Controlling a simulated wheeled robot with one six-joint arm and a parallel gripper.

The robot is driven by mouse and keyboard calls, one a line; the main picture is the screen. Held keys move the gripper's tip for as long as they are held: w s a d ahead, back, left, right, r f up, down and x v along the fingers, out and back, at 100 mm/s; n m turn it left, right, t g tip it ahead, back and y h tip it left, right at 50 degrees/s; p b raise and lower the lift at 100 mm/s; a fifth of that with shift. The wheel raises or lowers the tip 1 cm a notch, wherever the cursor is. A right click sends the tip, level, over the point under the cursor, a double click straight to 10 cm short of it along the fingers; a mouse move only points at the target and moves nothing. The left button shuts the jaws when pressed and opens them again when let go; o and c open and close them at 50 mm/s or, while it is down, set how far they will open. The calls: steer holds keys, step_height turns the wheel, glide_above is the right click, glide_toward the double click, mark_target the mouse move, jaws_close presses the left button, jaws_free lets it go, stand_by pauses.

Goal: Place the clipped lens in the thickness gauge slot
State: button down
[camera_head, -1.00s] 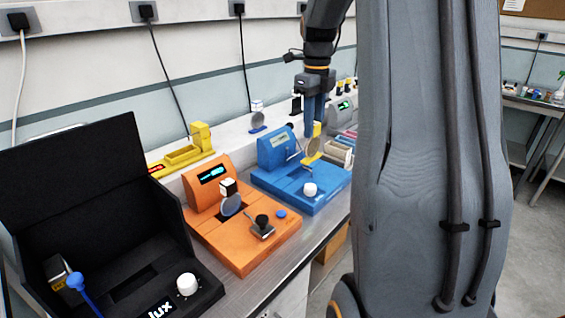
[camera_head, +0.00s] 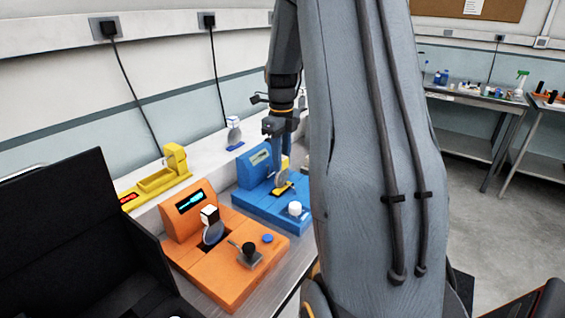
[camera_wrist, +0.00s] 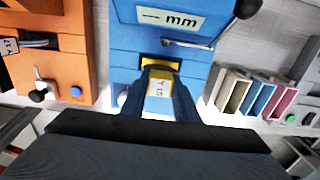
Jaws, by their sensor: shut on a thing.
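The blue thickness gauge (camera_head: 262,205) has an "mm" display, which shows in the wrist view (camera_wrist: 168,17), and a yellow-edged slot (camera_wrist: 161,60). My gripper (camera_head: 280,160) is over the gauge, fingers pointing down. In the wrist view its blue fingers (camera_wrist: 160,78) are shut on the yellow clip (camera_wrist: 160,87) with small print on it. The round grey lens (camera_head: 281,181) hangs below the clip, upright, right at the yellow slot piece. In the wrist view the lens is hidden under the clip. I cannot tell whether its lower edge is inside the slot.
The orange module (camera_head: 225,275) with another clipped lens (camera_head: 212,233) stands left of the gauge. A yellow device (camera_head: 150,185) and a lens on a blue stand (camera_head: 234,133) are behind. Right of the gauge, the wrist view shows coloured bins (camera_wrist: 262,97). A black box (camera_head: 75,235) is at left.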

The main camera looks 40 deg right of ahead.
steer(key=shift+f, duration=0.9)
steer(key=c, duration=1.4)
jaws_free()
steer(key=shift+f, duration=0.1)
step_height(320, 180, up, 12)
steer(key=b, duration=0.3)
